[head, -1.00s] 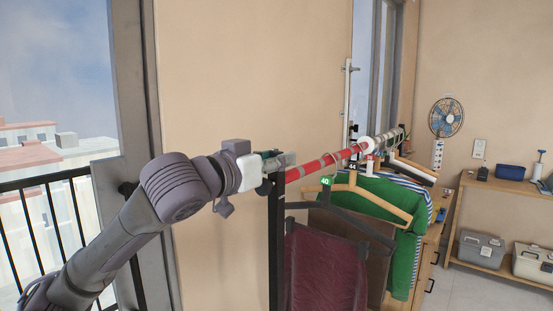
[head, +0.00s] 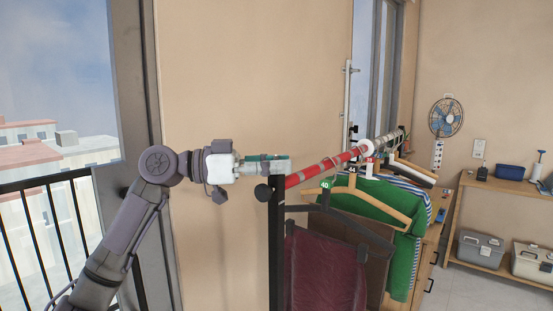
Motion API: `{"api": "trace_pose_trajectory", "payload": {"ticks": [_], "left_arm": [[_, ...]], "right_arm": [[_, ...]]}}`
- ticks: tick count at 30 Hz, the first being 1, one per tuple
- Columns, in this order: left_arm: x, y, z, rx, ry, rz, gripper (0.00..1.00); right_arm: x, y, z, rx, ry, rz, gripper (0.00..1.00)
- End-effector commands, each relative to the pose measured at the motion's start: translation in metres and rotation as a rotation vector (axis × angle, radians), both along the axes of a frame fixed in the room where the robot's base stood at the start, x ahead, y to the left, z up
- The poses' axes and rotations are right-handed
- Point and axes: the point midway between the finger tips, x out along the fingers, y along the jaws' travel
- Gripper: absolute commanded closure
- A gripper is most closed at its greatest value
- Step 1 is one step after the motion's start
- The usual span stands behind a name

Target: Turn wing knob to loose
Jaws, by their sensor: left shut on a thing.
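My left gripper (head: 280,165) is at the near end of the clothes rail, just above the top of the black rack post (head: 276,240). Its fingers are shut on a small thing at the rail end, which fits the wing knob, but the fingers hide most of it. A green part shows along the top of the fingers. My right gripper is not in view.
The red and grey rail (head: 320,167) runs away to the right. Hangers carry a maroon garment (head: 325,270), a brown one and a green shirt (head: 405,260). A wooden shelf with boxes (head: 480,247) stands at the far right. A window and railing (head: 40,235) are at left.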

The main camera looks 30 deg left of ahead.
Motion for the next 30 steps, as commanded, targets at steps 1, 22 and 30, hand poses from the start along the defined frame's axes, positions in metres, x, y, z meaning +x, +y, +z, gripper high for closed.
{"api": "trace_pose_trajectory", "payload": {"ticks": [1,22,30], "left_arm": [[0.001,0.001,0.004,-0.009,-0.001,-0.045,1.00],[0.001,0.000,0.003,0.002,-0.002,-0.679,1.00],[0.000,0.000,0.001,0.005,0.000,-0.830,1.00]], "right_arm": [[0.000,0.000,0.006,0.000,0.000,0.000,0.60],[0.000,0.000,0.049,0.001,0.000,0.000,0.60],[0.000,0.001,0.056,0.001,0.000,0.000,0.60]]}}
